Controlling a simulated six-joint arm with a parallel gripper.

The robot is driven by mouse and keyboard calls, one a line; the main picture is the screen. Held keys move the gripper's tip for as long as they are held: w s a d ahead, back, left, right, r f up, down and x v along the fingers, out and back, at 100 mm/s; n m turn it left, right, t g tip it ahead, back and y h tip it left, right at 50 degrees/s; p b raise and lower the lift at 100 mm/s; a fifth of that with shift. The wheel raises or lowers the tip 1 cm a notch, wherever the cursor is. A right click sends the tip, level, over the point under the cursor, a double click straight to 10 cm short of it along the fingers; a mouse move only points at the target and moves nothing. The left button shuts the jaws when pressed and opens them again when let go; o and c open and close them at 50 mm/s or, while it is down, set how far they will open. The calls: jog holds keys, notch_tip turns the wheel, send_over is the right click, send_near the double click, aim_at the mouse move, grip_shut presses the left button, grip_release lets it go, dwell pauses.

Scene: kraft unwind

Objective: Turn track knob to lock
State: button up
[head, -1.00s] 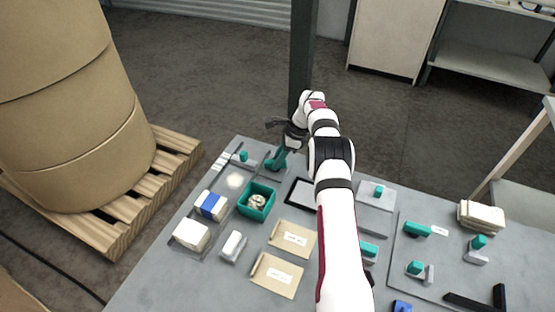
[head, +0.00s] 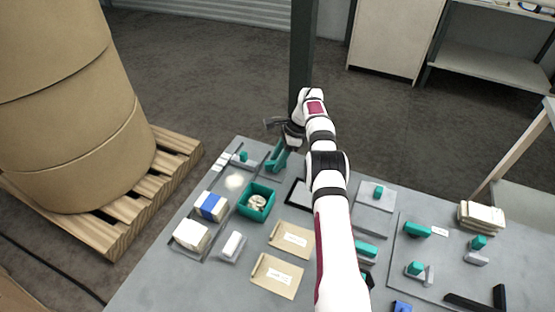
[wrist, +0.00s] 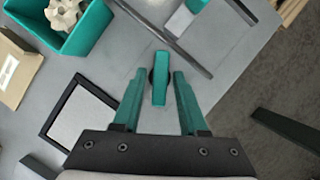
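A narrow teal knob (wrist: 160,88) stands on the grey table in the wrist view, seen from above, with a dark round part showing beside it. It lies roughly in line with the view's vertical. My gripper (wrist: 159,74) is open, its two teal fingers on either side of the knob, with a gap on each side. How far the fingertips are above the table is hard to tell. In the head view my gripper (head: 277,162) is at the table's far edge, and its fingers and my wrist hide the knob there.
A dark bar (wrist: 170,40) runs close beside the knob. A teal bin (head: 257,214) with pale pieces and a black-framed panel (wrist: 80,120) are nearby. Another teal knob (head: 244,156) stands on a grey strip. Cartons and envelopes lie nearer; the table's far edge is close.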

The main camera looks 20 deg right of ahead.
jog(key=shift+o, duration=0.4)
jog(key=v, duration=0.7)
jog(key=shift+r, duration=0.25)
jog(key=o, duration=0.3)
jog(key=shift+d+r, duration=0.1)
jog(key=shift+r, duration=0.1)
jog(key=o, duration=0.5)
jog(key=r+n+h, duration=0.1)
jog(key=n, duration=0.1)
jog(key=r+n, duration=0.1)
jog(key=n, duration=0.1)
jog(key=r+n+h, duration=0.1)
jog(key=n, duration=0.1)
jog(key=shift+w+t+h, duration=0.25)
jog(key=shift+t+h, duration=0.05)
jog(key=shift+c, duration=0.2)
jog(key=s+a+r+n+t+h, duration=0.35)
jog(key=s+a+n, duration=0.2)
jog(key=n, duration=0.65)
jog(key=shift+g+y, duration=0.25)
jog(key=x, duration=1.5)
jog(key=shift+s+d, duration=0.25)
jog(key=shift+d, duration=0.1)
